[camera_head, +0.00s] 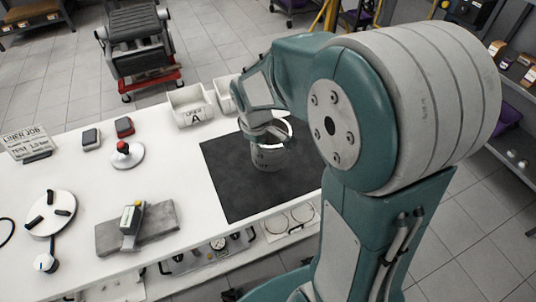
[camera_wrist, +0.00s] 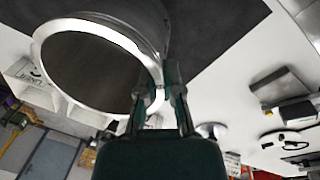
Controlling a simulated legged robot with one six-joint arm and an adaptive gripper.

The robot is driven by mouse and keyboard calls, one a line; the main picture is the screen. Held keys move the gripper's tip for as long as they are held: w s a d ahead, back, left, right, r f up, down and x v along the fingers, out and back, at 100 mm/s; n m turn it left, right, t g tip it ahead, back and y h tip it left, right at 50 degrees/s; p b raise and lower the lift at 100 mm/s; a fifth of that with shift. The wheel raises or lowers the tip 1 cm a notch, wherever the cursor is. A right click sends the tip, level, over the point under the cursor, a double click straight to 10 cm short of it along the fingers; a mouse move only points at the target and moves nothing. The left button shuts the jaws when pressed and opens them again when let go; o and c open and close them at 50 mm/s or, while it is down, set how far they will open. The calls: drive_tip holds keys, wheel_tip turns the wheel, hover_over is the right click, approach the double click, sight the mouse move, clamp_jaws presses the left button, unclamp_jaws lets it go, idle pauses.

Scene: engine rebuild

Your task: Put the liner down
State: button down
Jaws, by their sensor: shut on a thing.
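The liner (camera_head: 267,159) is a grey metal cylinder with a bright rim, seen over the black mat (camera_head: 225,180). It looks roughly upright in the head view. My gripper (camera_head: 263,134) is shut on the wall at its upper rim. In the wrist view the liner's open mouth and shiny rim (camera_wrist: 55,26) fill the upper left, and my gripper's fingers (camera_wrist: 163,88) pinch the rim's edge. The black mat (camera_wrist: 215,25) shows behind it. I cannot tell whether the liner's lower end touches the mat.
A red-knobbed device (camera_head: 123,148), a grey cloth (camera_head: 160,222) with a yellow-marked tool (camera_head: 131,222), and a round pegged fixture (camera_head: 50,212) are to the left. Bare mat lies left of the liner.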

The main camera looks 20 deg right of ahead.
wheel_tip(320, 180, down, 6)
drive_tip(key=w+d, duration=0.1)
drive_tip(key=d, duration=0.1)
drive_tip(key=shift+d+f, duration=0.25)
drive_tip(key=shift+d, duration=0.15)
drive_tip(key=c, duration=0.8)
unclamp_jaws()
drive_tip(key=shift+f, duration=0.1)
